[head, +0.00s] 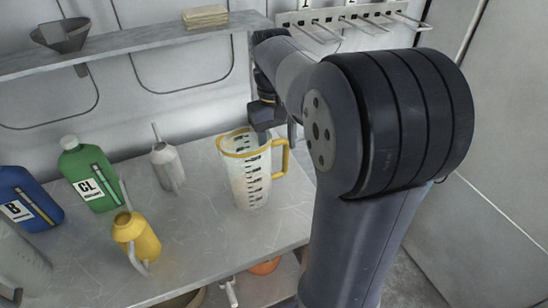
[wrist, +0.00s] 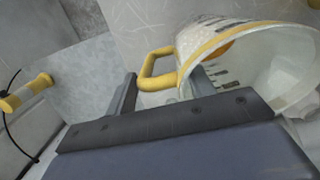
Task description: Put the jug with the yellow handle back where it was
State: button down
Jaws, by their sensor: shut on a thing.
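The jug with the yellow handle (head: 250,180) is a pale translucent measuring jug with dark scale marks and a yellow rim. It is upright at the right part of the grey bench, its handle to the right. I cannot tell if its base touches the bench. My gripper (head: 264,116) is above its rim, shut on the jug on the handle side. The wrist view shows the jug (wrist: 285,75) at upper right, with my gripper's fingers (wrist: 165,90) either side of the handle's near part; the exact contact is unclear.
On the bench (head: 195,235) stand a yellow oil can (head: 136,238), a grey metal can (head: 166,166), a green CL bottle (head: 90,175) and a blue B bottle (head: 28,200). A shelf above holds a dark funnel (head: 62,36). A numbered hook rack (head: 350,18) is on the back wall.

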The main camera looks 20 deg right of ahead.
jog(key=shift+f, duration=2.05)
jog(key=c, duration=0.6)
grip_release()
notch_tip(320, 180, up, 12)
jog(key=w, duration=0.1)
jog(key=shift+a+p, duration=0.15)
jog(key=shift+p, duration=0.15)
jog(key=shift+w, duration=0.1)
